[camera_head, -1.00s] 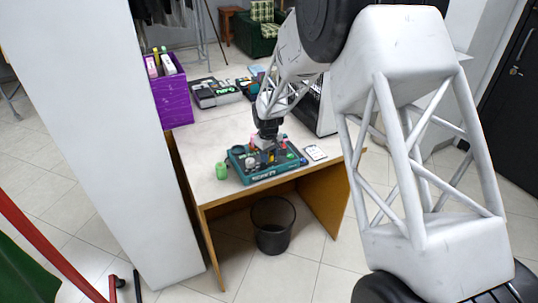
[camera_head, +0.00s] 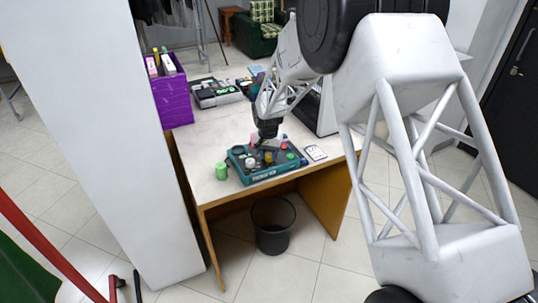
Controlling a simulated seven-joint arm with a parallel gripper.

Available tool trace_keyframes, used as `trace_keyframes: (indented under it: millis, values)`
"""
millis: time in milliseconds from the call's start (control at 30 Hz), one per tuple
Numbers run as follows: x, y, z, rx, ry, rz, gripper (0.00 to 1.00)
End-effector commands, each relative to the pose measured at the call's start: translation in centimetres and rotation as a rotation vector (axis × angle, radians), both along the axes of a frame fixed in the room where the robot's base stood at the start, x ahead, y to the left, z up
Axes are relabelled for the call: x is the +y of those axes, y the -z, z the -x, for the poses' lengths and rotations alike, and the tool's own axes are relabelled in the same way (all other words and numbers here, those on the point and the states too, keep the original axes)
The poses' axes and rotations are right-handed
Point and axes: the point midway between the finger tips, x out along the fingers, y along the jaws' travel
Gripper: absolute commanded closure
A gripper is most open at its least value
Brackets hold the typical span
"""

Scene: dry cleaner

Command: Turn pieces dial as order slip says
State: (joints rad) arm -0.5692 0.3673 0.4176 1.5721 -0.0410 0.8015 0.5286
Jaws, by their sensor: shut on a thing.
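A teal control box (camera_head: 262,174) with several coloured knobs and buttons sits at the front of the pale table. My gripper (camera_head: 267,149) points down over the middle of the box, shut on a small part there that looks like a dial. The fingers hide most of that part, and its pointer and markings are too small to read.
A green cylinder (camera_head: 221,171) stands left of the box near the table (camera_head: 205,150) edge. A purple crate (camera_head: 172,100) with bottles stands at the back left. A grey device (camera_head: 215,94) is at the back. A dark bin (camera_head: 272,226) stands on the floor below.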

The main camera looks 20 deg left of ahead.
Motion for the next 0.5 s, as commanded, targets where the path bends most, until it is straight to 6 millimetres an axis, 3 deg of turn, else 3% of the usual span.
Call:
trace_keyframes:
  millis: [500]
  values:
    - [0.01, -0.08, -0.09, -0.001, 0.469, -0.001, 0.88]
